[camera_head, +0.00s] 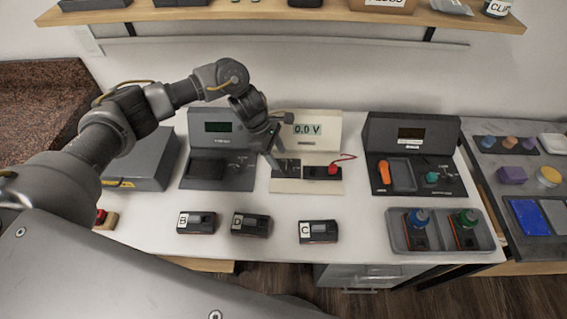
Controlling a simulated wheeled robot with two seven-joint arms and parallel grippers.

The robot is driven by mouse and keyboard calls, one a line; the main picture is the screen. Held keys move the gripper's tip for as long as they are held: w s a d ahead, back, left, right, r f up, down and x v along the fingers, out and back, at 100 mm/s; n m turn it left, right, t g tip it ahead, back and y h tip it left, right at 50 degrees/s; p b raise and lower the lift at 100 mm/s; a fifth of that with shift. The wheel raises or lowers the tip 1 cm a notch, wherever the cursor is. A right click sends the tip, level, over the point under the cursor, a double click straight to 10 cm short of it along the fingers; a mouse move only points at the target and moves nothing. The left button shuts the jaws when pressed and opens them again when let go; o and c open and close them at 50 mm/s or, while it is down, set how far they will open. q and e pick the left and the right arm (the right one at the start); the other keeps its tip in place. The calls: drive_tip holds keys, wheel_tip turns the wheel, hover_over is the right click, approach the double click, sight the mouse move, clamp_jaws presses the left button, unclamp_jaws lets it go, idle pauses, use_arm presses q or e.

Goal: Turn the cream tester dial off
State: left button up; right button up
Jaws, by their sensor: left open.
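The cream tester (318,128) stands at the back middle of the white table. Its screen reads 0.0 V. On its base are a dark block with a red part (333,169) and a red lead, and a small dark area to the left. I cannot make out the dial clearly; my gripper covers part of the tester's left side. My left gripper (275,163) is open, pointing down at the left part of the tester's base. I cannot tell whether it touches anything. My right gripper is not in view.
Dark grey testers stand left (217,128) and right (410,135) of the cream one. Dark modules lettered B (197,223), D (251,224) and C (318,232) lie in front. A grey tray (400,240) holds two knobbed modules. A wooden shelf (330,12) hangs above.

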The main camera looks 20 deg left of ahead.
sight(285, 169)
use_arm(q)
drive_tip(key=p+x, duration=0.1)
drive_tip(key=x, duration=0.4)
drive_tip(key=shift+d+f, duration=0.1)
drive_tip(key=shift+f, duration=0.25)
drive_tip(key=shift+c, duration=0.2)
drive_tip(key=c, duration=0.9)
